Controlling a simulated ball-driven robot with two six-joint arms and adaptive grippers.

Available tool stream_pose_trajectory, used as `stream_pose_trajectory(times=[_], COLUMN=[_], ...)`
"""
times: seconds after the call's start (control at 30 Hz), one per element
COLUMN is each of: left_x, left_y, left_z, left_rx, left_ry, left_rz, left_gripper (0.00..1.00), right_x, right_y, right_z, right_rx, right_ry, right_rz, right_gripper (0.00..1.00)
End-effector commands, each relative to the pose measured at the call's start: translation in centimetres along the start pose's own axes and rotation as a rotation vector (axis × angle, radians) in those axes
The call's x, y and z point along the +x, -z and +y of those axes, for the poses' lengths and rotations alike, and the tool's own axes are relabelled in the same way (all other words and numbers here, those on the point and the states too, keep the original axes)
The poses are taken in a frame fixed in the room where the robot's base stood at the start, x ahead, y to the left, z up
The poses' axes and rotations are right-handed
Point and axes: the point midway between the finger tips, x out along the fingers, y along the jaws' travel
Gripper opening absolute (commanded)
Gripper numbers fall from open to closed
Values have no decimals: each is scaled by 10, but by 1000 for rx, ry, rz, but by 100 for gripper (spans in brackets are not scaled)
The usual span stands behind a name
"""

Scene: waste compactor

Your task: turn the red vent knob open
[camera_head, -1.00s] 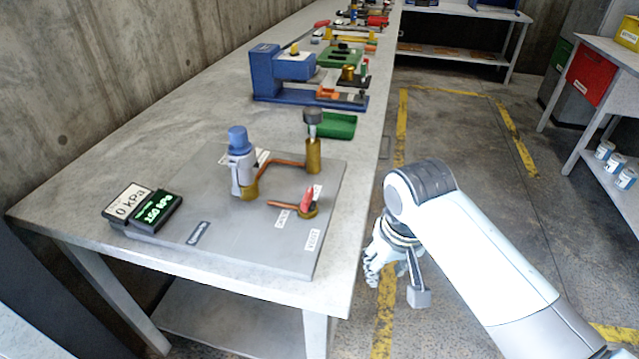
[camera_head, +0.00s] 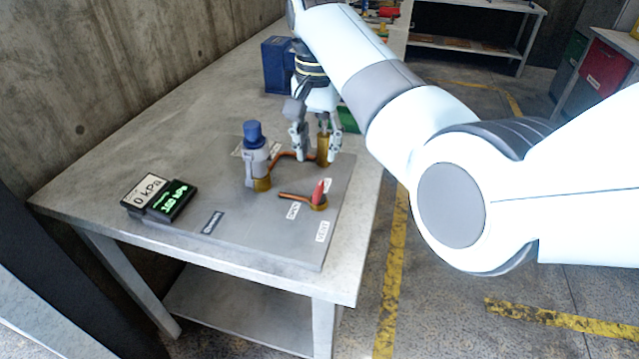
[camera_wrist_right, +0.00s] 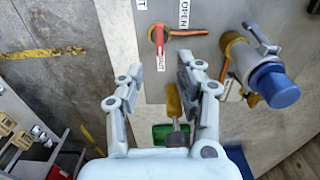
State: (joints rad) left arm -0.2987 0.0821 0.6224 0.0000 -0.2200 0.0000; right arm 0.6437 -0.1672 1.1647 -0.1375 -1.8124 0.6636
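The red vent knob (camera_head: 318,193) sits on a brass fitting at the front right of the grey panel (camera_head: 255,232). It also shows near the top of the right wrist view (camera_wrist_right: 159,38), where its red handle points toward a small label that seems to read SHUT. The OPEN label (camera_wrist_right: 184,14) lies to its right there. My right gripper (camera_head: 317,148) is over the back of the panel, beside the brass post (camera_head: 323,150) and behind the knob. In the wrist view its fingers (camera_wrist_right: 158,88) are spread and empty, apart from the knob. My left gripper is out of view.
A blue-capped valve (camera_head: 252,135) stands left of my right gripper, joined by copper pipe. A blue machine (camera_head: 277,62) stands behind. The bench's left side is clear.

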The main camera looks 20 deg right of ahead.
Motion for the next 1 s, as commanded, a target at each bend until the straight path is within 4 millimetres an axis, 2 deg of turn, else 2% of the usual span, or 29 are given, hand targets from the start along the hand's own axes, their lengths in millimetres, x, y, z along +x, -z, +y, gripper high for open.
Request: stream_pose_trajectory(times=[0.3,0.5,0.87,1.0], left_x=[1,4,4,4], left_y=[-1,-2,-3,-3], left_z=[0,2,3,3], left_rx=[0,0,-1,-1], left_ry=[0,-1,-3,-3], left_rz=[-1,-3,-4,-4], left_gripper=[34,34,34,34], right_x=[64,90,97,96], right_y=[0,0,0,0], right_z=[2,1,1,1], right_rx=[-2,-2,-1,-1], right_ry=[-3,0,1,1], right_rz=[-2,0,1,1], right_gripper=[36,36,36,20])
